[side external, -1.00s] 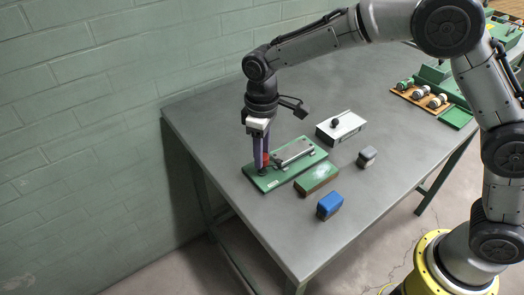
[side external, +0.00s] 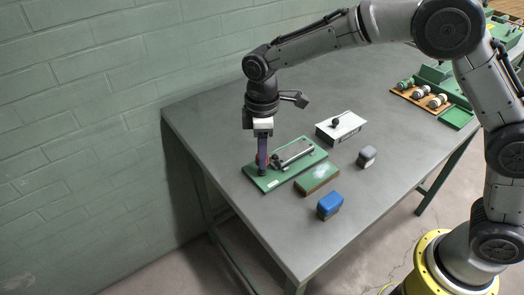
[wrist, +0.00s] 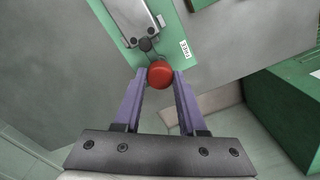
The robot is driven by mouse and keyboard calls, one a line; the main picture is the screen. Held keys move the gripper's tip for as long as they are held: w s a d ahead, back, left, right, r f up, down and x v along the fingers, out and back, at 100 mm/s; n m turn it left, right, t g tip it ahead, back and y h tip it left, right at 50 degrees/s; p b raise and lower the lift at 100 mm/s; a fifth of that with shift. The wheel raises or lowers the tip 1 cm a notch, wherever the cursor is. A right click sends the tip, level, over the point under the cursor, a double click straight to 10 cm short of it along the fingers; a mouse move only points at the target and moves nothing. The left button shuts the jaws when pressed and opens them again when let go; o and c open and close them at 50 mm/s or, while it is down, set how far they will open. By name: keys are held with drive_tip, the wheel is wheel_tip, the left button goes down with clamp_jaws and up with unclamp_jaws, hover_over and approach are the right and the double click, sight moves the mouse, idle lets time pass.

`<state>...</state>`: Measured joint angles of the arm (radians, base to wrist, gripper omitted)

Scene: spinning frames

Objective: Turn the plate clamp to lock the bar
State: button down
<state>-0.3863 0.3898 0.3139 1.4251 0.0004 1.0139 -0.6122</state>
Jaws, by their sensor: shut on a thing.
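The green base plate (side external: 262,184) lies on the table and also shows in the wrist view (wrist: 178,30). A grey metal bar (side external: 296,152) lies along it, seen too at the top of the wrist view (wrist: 132,18). The clamp's red knob (wrist: 160,73) is between the fingertips of my gripper (wrist: 160,76). My gripper (side external: 263,172) points down at the plate's near-left end and is shut on the red knob, mostly hidden in the side view. A dark round knob (wrist: 146,44) sits between the red knob and the bar. A white label (wrist: 184,49) seems to read FREE.
A pale box (side external: 341,130) with a black knob stands behind the plate. A green-topped block (side external: 316,179), a blue block (side external: 330,205) and a grey block (side external: 366,156) lie to the right. Green equipment (side external: 440,75) is at the far right. The wall is close at left.

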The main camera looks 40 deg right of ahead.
drive_tip(key=shift+r, duration=0.1)
drive_tip(key=shift+c, duration=2.3)
unclamp_jaws()
wheel_tip(320, 180, up, 14)
drive_tip(key=shift+d, duration=0.1)
